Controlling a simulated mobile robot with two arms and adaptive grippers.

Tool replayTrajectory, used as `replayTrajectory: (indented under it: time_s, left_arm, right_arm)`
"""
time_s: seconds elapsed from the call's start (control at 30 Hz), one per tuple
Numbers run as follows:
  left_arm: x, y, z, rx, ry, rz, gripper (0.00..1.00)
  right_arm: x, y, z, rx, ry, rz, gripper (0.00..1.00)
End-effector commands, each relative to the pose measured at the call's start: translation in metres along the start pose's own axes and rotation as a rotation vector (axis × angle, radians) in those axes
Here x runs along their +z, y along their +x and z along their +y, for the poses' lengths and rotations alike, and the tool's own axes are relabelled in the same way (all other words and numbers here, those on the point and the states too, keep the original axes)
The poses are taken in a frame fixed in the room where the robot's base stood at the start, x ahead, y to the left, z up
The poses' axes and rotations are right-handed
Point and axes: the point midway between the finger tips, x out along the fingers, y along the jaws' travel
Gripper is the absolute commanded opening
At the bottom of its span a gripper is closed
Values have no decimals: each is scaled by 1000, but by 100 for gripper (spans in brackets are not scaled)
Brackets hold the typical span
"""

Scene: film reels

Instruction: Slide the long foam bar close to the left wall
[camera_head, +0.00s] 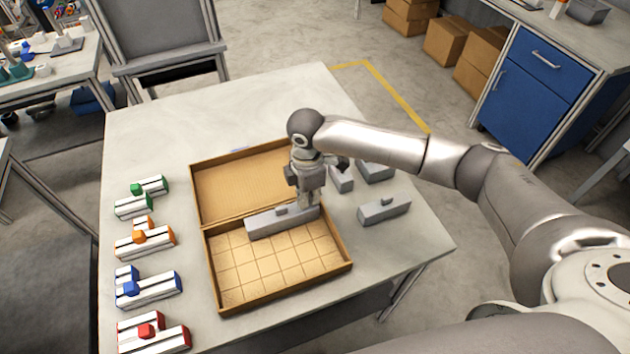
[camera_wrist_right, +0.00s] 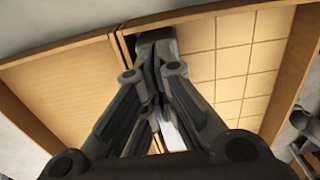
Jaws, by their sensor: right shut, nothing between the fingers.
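The long grey foam bar (camera_head: 270,224) lies in the gridded base of an open cardboard box (camera_head: 282,296), along the side by the lid. A small knob stands on top of it. Its left end is apart from the base's left wall (camera_head: 212,268). My right gripper (camera_head: 309,205) points down at the bar's right end, with its fingers shut and empty. Whether it touches the bar cannot be told. In the right wrist view, the bar (camera_wrist_right: 153,47) shows beyond and partly behind the closed fingers (camera_wrist_right: 155,75). My left gripper is out of view.
The empty lid (camera_head: 235,185) lies open behind the base. Grey foam blocks (camera_head: 384,208) (camera_head: 375,171) stand right of the box. Coloured block sets (camera_head: 145,240) (camera_head: 148,288) line the table's left side. Most of the gridded floor is clear.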

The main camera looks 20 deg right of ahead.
Motion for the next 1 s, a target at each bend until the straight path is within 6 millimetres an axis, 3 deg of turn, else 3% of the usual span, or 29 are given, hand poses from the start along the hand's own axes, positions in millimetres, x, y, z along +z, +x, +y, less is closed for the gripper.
replayTrajectory:
  time_s: [0.13,0.67,0.77,1.0]
  left_arm:
    - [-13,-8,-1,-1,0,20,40]
    - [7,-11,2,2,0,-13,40]
    - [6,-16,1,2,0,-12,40]
    - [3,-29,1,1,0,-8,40]
  right_arm:
    - [-16,-3,1,1,0,-1,0]
    - [-26,-2,0,0,2,-1,0]
    - [-39,-3,0,-1,0,1,0]
    - [-90,-3,0,-1,0,1,0]
